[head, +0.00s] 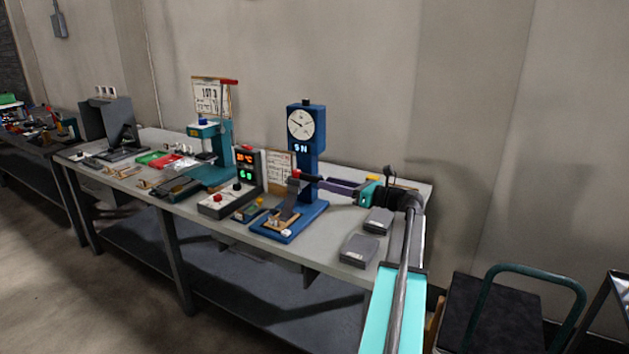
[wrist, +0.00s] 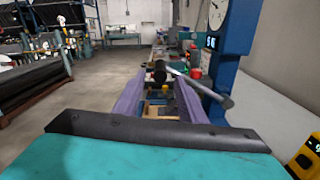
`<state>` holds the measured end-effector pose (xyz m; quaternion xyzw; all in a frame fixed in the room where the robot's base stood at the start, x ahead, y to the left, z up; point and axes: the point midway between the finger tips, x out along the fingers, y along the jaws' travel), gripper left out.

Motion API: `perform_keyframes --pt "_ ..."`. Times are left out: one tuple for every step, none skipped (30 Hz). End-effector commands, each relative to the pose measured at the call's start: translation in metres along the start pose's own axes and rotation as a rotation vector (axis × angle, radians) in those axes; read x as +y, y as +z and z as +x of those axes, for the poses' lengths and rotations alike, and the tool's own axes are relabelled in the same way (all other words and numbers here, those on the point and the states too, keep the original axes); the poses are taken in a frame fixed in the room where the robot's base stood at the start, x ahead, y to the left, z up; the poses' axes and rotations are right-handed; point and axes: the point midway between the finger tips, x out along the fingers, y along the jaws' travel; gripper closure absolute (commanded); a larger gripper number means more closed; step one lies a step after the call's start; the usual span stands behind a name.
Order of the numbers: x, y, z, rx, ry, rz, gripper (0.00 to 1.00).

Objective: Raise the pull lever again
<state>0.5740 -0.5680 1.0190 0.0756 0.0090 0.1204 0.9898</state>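The blue force tester (head: 308,150) with a round dial stands on the bench. Its pull lever shows in the wrist view as a grey rod (wrist: 205,90) slanting over the right finger, with a black grip (wrist: 160,72) near the fingertips. In the head view a dark part of the lever (head: 311,178) sticks out from the tester toward my gripper (head: 325,183). My gripper (wrist: 165,88) has two purple fingers, spread apart with a gap between them. The black grip lies in line with this gap, at or just beyond the tips. I cannot tell whether they touch.
Two grey blocks (head: 359,250) lie on the bench (head: 330,268) below my arm. A control box (head: 230,200) with lit readouts stands left of the tester, and a teal press (head: 212,165) farther left. The wall is close behind. A cart (head: 510,310) stands at the right.

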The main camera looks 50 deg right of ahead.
Motion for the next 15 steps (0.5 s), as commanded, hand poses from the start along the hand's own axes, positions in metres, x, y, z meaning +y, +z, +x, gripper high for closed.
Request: perform_keyframes --pt "0.0 0.0 0.008 0.0 0.001 0.0 0.63" --pt "0.0 0.0 0.013 0.0 0.001 0.0 0.63" --pt "0.0 0.0 0.019 0.001 0.001 0.0 0.63" --pt "0.0 0.0 0.023 0.001 0.002 0.0 0.63" --pt "0.0 0.0 0.027 0.001 0.002 0.0 0.63" --pt "0.0 0.0 0.033 0.001 0.001 0.0 0.63" --pt "0.0 0.0 0.036 0.001 0.001 0.0 0.63" --pt "0.0 0.0 0.041 0.001 0.001 0.0 0.63" --pt "0.0 0.0 0.045 0.001 0.001 0.0 0.63" --pt "0.0 0.0 0.048 0.001 0.001 0.0 0.63" --pt "0.0 0.0 0.051 0.001 0.001 0.0 0.63" --pt "-0.001 0.0 0.054 0.001 0.0 0.0 0.63" --pt "-0.001 0.0 0.056 0.001 0.0 0.0 0.63" --pt "0.0 0.0 0.058 0.001 0.0 0.0 0.63" --pt "0.0 0.0 0.06 0.001 0.0 0.0 0.63"
